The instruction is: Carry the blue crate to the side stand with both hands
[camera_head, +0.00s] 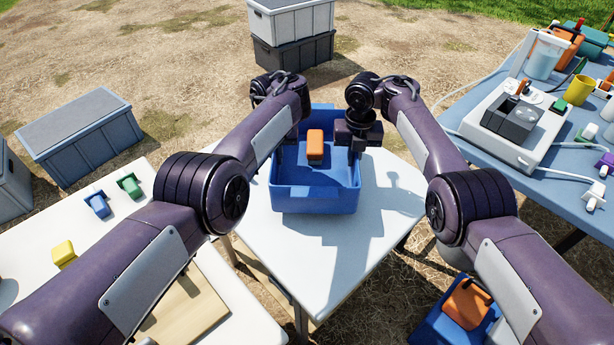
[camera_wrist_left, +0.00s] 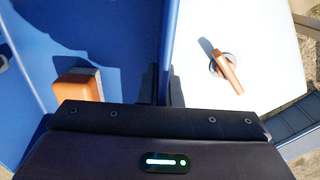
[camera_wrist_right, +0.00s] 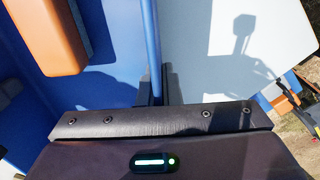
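The blue crate (camera_head: 315,198) is on or just above the white stand (camera_head: 300,245) in the middle of the head view; I cannot tell whether its base touches. An orange block with a grey side (camera_head: 315,145) lies inside it. My left gripper (camera_head: 277,152) is at the crate's left wall; in the left wrist view its fingers (camera_wrist_left: 163,92) straddle the wall closely. My right gripper (camera_head: 357,146) is at the right wall; in the right wrist view its fingers (camera_wrist_right: 155,88) sit close on both sides of the wall. The contact points are partly hidden.
A blue table (camera_head: 565,190) with instruments and cables stands right. A white table (camera_head: 30,245) with coloured clips is left. Grey boxes (camera_head: 75,135) stand on the ground behind. An orange-handled item (camera_wrist_left: 226,70) lies on a white surface beside the crate. Another blue bin (camera_head: 432,325) is lower right.

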